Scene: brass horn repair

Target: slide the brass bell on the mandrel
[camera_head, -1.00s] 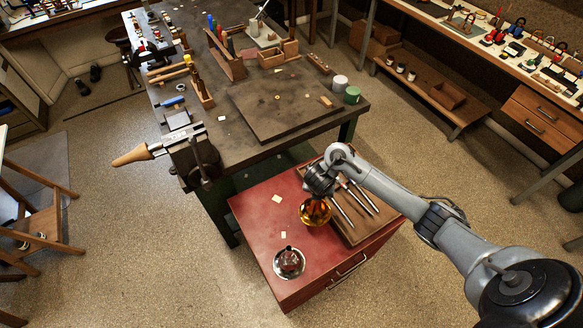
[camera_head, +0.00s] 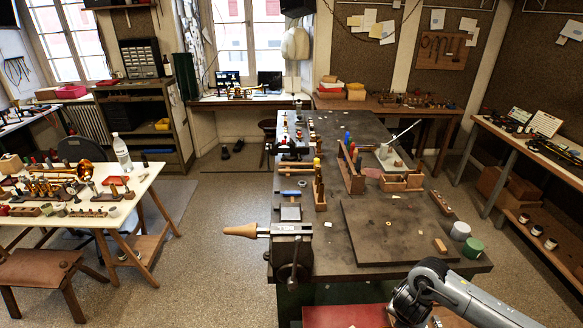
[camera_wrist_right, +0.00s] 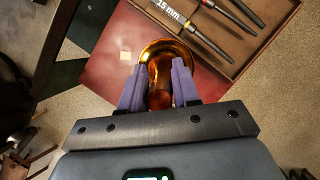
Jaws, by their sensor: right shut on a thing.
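The brass bell (camera_wrist_right: 168,52) shows in the right wrist view, with its flared rim away from the wrist and its narrow end between the purple finger pads. My right gripper (camera_wrist_right: 158,78) is shut on it, above the red cabinet top (camera_wrist_right: 112,62). In the head view my right arm comes in at the lower right, but its fingers and the bell are below the picture edge. My left gripper is not in view.
The dark workbench (camera_head: 365,290) carries a flat board (camera_head: 395,235), tool racks and white and green cups (camera_head: 472,247). An open tool tray (camera_wrist_right: 225,30) lies beside the bell on the cabinet. Floor left of the mandrel is clear up to a cluttered table (camera_head: 130,205).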

